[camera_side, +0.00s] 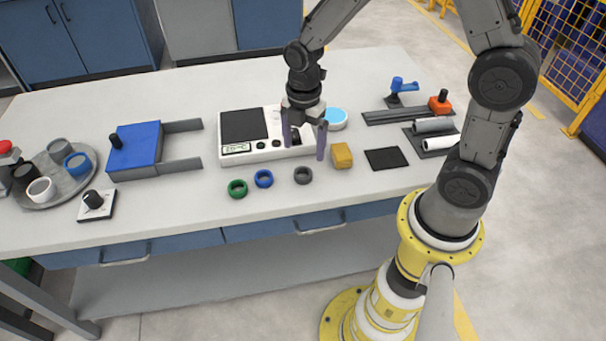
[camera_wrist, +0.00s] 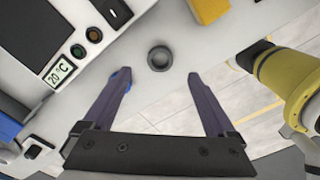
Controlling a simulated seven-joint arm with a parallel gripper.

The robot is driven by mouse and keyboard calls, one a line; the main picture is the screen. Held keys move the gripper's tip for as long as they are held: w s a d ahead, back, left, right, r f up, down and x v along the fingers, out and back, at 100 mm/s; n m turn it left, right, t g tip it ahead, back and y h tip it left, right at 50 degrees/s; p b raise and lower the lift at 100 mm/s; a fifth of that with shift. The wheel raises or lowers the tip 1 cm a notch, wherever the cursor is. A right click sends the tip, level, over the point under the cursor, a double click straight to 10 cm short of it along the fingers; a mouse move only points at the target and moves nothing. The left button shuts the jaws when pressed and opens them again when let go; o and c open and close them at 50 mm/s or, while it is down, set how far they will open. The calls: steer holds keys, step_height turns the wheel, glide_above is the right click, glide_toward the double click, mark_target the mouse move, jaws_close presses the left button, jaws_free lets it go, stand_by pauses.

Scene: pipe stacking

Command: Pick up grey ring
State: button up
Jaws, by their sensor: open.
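The grey ring (camera_side: 303,175) lies flat on the white table near its front edge, to the right of a blue ring (camera_side: 264,178) and a green ring (camera_side: 237,188). In the wrist view the grey ring (camera_wrist: 159,58) shows just beyond and between the fingertips. My gripper (camera_side: 304,143) is open and empty, above the table and apart from the ring. In the wrist view my gripper (camera_wrist: 158,76) has its two fingers spread wide. One finger there covers most of the blue ring.
A white device with a display (camera_side: 237,148) stands behind the rings. A yellow block (camera_side: 341,156) and a black pad (camera_side: 385,158) are to the right. A blue block fixture (camera_side: 135,150) and a round tray (camera_side: 70,195) with several cups are at left.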

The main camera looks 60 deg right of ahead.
mark_target(303, 168)
steer(key=shift+a+f, duration=0.15)
steer(key=shift+f, duration=1.8)
steer(key=shift+a+f, duration=0.1)
steer(key=shift+f, duration=1.85)
steer(key=c, duration=1.4)
steer(key=shift+r, duration=0.1)
